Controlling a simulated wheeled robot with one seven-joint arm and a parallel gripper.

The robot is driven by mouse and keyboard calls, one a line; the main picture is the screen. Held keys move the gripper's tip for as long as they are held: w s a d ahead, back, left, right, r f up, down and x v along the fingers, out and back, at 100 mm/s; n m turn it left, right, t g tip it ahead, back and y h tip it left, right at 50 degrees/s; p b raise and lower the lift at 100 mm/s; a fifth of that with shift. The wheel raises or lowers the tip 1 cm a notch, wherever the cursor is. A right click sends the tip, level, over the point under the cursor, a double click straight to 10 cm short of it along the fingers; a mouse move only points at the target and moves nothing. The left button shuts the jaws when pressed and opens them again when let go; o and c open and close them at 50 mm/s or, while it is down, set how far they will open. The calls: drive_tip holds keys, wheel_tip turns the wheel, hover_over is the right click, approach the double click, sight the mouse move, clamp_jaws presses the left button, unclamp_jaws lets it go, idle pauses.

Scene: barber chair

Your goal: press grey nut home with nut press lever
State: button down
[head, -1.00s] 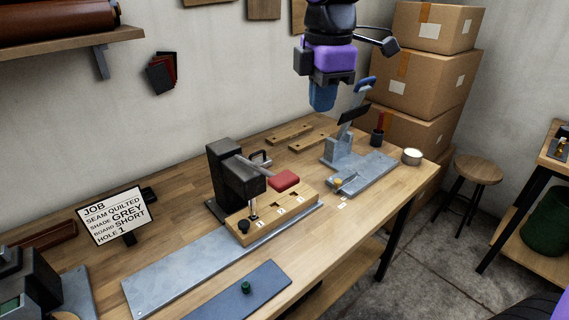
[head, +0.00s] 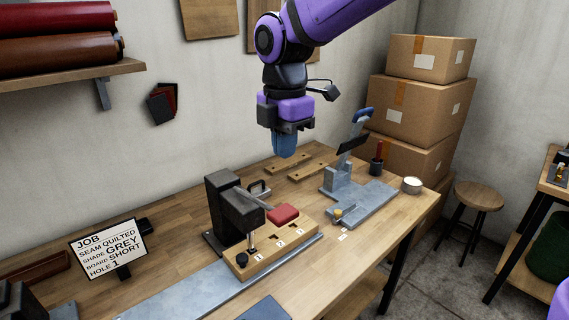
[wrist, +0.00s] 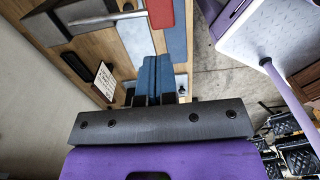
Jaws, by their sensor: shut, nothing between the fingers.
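The dark press (head: 228,212) stands on the workbench over a wooden board with holes marked 1, 2 and 3 (head: 272,246). Its thin plunger (head: 252,243) is near hole 1. A red block (head: 283,213), apparently the lever's grip, sits to its right; in the wrist view a silver bar (wrist: 110,18) ends at the red block (wrist: 160,14). I cannot make out the grey nut. My gripper (head: 284,152) has blue fingers, shut and empty, pointing down. It is in the air above the bench and shows at the middle of the wrist view (wrist: 155,78). It looks apart from the lever.
A grey fixture with a blue-handled lever (head: 362,116) stands to the right, with a tin (head: 411,186) beside it. A job sign (head: 108,250) reads quilted, grey, short, hole 1. Cardboard boxes (head: 412,105) are stacked behind the right end; a stool (head: 475,193) stands beyond.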

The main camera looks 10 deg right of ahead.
sight(285, 210)
wheel_tip(285, 210, down, 13)
drive_tip(key=shift+r, duration=0.2)
idle(0.4)
